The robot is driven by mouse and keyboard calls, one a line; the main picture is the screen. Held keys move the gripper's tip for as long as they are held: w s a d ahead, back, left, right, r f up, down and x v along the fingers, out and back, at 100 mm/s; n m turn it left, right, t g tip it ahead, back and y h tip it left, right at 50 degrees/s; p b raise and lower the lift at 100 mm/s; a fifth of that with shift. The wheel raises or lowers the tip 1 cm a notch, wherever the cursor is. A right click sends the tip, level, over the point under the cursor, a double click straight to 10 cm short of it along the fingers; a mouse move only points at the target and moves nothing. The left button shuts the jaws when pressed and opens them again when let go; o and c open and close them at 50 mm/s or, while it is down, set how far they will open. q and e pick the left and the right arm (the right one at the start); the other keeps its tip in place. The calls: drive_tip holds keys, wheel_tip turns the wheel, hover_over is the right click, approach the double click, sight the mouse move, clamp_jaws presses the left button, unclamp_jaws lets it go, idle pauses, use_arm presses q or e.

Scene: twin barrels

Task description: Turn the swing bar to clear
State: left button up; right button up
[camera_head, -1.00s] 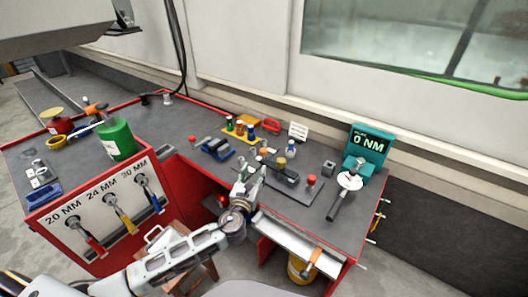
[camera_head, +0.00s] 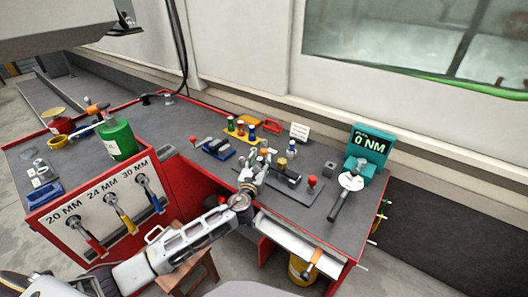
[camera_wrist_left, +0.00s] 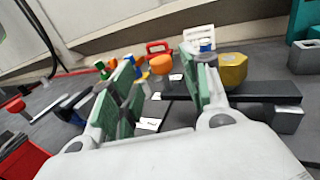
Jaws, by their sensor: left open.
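The swing bar (camera_head: 287,175) is a dark bar on a grey plate at the middle of the bench, with a yellow hex knob (camera_head: 282,162) by it. In the left wrist view the bar (camera_wrist_left: 262,90) runs in from the right, past the right finger, and its left end shows between the fingers. The yellow knob (camera_wrist_left: 233,70) stands above it there. My left gripper (camera_head: 254,171) is open, its green-padded fingers (camera_wrist_left: 163,78) apart on either side of the bar's end. I cannot tell whether either finger touches the bar. My right gripper is out of view.
A red knob (camera_head: 312,181) stands on the plate right of the bar. A teal 0 NM display (camera_head: 369,143) and torque handle (camera_head: 340,203) are farther right. A blue holder (camera_head: 217,148) and coloured pegs (camera_head: 241,127) are behind left. A green canister (camera_head: 117,140) is at left.

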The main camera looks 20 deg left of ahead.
sight(263, 153)
use_arm(q)
drive_tip(key=w, duration=0.2)
drive_tip(key=shift+w, duration=0.35)
drive_tip(key=shift+w+a, duration=0.1)
drive_tip(key=shift+w, duration=1.1)
drive_tip(key=shift+w+b, duration=0.35)
drive_tip(key=shift+w, duration=0.55)
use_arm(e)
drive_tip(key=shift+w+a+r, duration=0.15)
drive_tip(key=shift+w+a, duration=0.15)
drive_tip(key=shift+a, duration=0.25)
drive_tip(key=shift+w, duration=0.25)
use_arm(q)
drive_tip(key=c, duration=1)
clamp_jaws()
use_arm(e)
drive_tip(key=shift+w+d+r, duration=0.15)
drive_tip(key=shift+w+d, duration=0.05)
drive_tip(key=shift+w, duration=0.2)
